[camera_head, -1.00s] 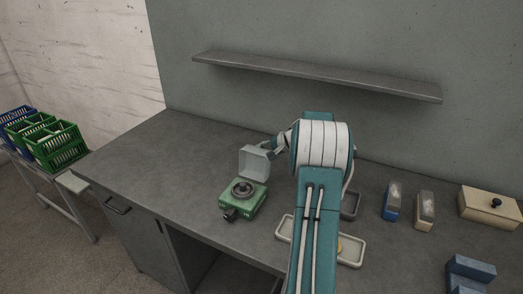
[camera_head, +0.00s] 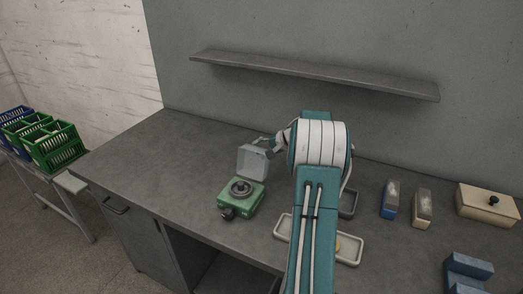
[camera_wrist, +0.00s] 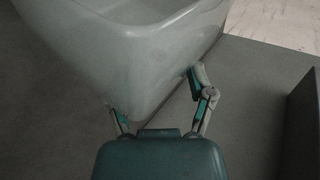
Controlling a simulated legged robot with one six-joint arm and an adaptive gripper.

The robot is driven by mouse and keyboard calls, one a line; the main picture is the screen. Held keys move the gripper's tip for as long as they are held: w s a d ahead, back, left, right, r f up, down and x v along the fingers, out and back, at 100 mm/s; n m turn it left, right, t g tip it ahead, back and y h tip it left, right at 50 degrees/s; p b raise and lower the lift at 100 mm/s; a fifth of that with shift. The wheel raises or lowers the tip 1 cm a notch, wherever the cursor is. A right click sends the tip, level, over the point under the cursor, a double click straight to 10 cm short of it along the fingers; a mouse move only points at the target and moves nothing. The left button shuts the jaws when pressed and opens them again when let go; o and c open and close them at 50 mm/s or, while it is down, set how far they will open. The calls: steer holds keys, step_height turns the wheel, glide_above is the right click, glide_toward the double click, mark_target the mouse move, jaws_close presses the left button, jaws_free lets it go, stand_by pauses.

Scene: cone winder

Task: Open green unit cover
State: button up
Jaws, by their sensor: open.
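The green unit (camera_head: 240,200) stands on the grey worktop, left of my arm. It has a dark round part on top and a black knob at its front. Its translucent grey cover (camera_head: 253,161) is tilted up at the back, so the top of the unit is exposed. In the wrist view the cover (camera_wrist: 130,45) fills the upper left, close in front of my gripper (camera_wrist: 158,100). The gripper's fingers are spread apart, with the cover's corner between them. I cannot tell whether they touch it.
A pale tray (camera_head: 349,251) lies beneath my arm. A blue block (camera_head: 389,202), a beige block (camera_head: 422,210) and a beige box (camera_head: 487,204) stand to the right. A shelf (camera_head: 315,76) is on the wall. Green crates (camera_head: 55,148) stand at far left. The left worktop is clear.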

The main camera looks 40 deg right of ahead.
steer(key=v, duration=1.1)
steer(key=shift+s+d, duration=0.2)
steer(key=shift+s, duration=0.15)
steer(key=shift+r, duration=0.15)
